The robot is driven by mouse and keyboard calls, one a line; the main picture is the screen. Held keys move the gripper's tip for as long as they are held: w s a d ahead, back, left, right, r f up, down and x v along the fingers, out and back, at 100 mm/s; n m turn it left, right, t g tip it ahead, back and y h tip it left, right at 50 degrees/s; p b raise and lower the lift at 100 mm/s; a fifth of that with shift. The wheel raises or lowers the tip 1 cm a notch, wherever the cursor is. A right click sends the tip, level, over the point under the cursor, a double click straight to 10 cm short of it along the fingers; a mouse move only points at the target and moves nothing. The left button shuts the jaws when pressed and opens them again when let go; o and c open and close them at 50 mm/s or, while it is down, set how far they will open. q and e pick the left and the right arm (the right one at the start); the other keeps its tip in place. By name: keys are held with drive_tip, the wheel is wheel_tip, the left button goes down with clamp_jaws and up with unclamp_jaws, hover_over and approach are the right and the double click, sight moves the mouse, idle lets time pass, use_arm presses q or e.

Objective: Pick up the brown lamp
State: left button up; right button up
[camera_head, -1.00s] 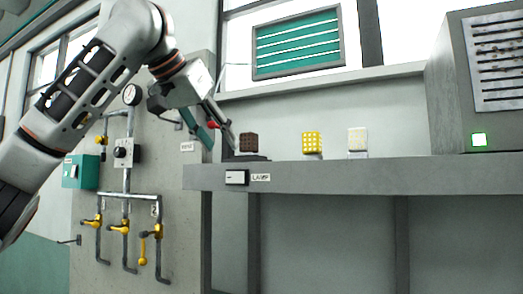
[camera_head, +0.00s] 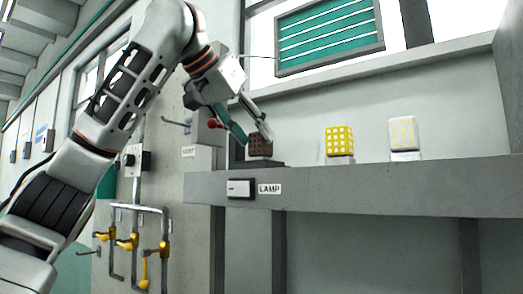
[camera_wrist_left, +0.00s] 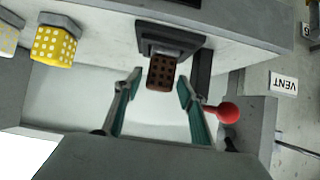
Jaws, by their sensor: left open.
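The brown lamp (camera_head: 260,145) is a small dotted cube on a dark base on the grey shelf (camera_head: 350,185), above the LAMP label. My left gripper (camera_head: 252,134) is open at the lamp in the head view, its fingers pointing down toward it. In the left wrist view the brown lamp (camera_wrist_left: 161,73) sits between the two teal-padded fingertips (camera_wrist_left: 158,82), with gaps on both sides and no visible contact. My right gripper is not in view.
A yellow lamp (camera_head: 339,141) and a cream lamp (camera_head: 404,134) stand to the right on the shelf. A red knob (camera_wrist_left: 228,112) is close beside one finger. A switch (camera_head: 241,188) is on the shelf front. Pipes with yellow valves (camera_head: 128,243) are at left.

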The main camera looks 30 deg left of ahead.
sight(254, 137)
use_arm(q)
drive_tip(key=x, duration=0.4)
drive_tip(key=shift+w+f, duration=0.15)
drive_tip(key=shift+w, duration=0.05)
drive_tip(key=shift+s+a, duration=0.1)
drive_tip(key=c, duration=0.9)
drive_tip(key=shift+r, duration=4.9)
drive_tip(key=shift+s+r, duration=0.1)
